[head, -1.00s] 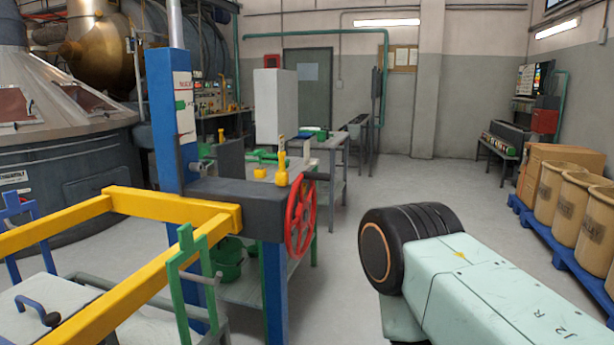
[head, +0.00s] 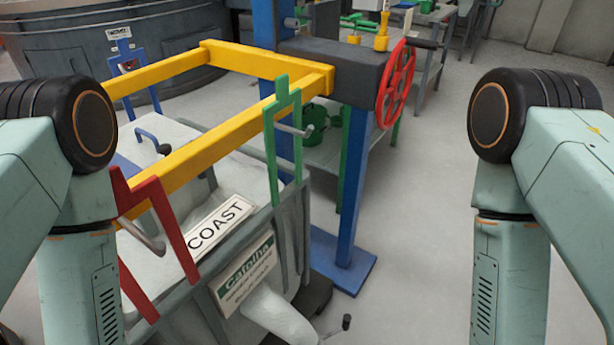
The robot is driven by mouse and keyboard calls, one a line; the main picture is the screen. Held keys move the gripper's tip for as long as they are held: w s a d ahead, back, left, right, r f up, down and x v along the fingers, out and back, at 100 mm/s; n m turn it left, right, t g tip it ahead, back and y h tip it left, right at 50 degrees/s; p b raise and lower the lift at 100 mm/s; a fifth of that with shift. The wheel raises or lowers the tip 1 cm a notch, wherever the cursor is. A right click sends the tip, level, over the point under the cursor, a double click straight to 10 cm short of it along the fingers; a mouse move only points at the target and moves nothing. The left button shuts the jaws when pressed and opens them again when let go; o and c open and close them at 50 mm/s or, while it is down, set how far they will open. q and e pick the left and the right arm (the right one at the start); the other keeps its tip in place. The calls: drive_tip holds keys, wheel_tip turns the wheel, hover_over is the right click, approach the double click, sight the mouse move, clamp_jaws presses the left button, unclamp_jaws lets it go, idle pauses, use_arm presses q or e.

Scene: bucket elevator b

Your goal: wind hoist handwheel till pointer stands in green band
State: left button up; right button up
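The hoist handwheel (head: 397,84) is a red spoked wheel on the right end of a dark grey housing (head: 332,68), upper middle of the head view. A dark crank handle (head: 425,44) sticks out from its upper right. The housing sits on a blue post (head: 356,180). The scale plate with pointer on the tall blue column (head: 267,30) is out of the picture now. Both my arms show at the left and right sides, bent downward. Neither gripper is in view. No part of my arms in view touches the wheel.
A yellow frame (head: 210,149) runs from the housing over a grey container with a COAST sign (head: 220,224). Red (head: 160,240) and green (head: 283,130) brackets stand on its near side. A workbench (head: 325,155) stands behind the post. Floor right of the wheel is clear.

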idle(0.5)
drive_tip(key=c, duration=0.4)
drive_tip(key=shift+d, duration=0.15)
